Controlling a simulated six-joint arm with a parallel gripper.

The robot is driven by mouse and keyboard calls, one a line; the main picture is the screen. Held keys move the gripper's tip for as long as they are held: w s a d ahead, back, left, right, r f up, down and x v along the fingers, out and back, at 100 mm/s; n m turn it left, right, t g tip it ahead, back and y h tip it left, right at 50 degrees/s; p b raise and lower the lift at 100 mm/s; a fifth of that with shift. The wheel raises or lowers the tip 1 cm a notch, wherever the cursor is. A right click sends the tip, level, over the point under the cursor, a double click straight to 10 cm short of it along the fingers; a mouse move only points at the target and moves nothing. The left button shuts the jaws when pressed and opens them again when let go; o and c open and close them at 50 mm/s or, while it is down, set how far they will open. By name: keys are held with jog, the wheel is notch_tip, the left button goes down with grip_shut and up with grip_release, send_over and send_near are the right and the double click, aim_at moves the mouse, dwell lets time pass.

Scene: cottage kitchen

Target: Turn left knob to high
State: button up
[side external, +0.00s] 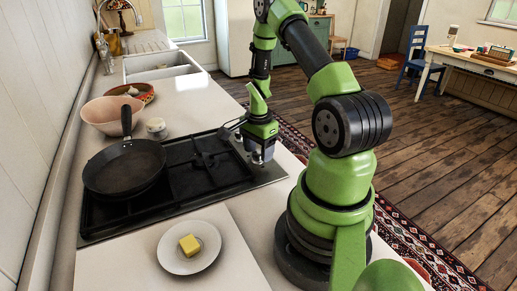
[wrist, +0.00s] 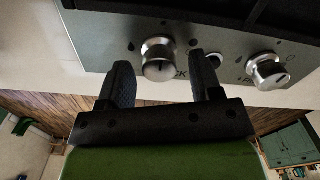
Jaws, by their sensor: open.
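In the wrist view, two silver knobs show on the hob's steel front strip. The left knob (wrist: 158,60) is between the two dark fingers of my open gripper (wrist: 160,68), with gaps visible on both sides. A dark line marks this knob's face; its exact setting is too small to read. The other knob (wrist: 267,71) is to the right, outside the fingers. In the side view, my gripper (side external: 260,153) points down at the near right edge of the black gas hob (side external: 205,184) and mostly hides the knobs.
A black frying pan (side external: 124,170) sits on the hob. A white plate (side external: 188,266) with yellow butter (side external: 189,244) is on the counter in front.

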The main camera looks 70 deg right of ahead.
jog(key=c, duration=0.9)
jog(key=n, duration=0.4)
jog(key=shift+n, duration=0.4)
jog(key=n, duration=0.4)
jog(key=shift+w, duration=0.15)
jog(key=n, duration=0.5)
jog(key=shift+w+n, duration=0.1)
jog(key=shift+n, duration=2.2)
jog(key=shift+r, duration=0.1)
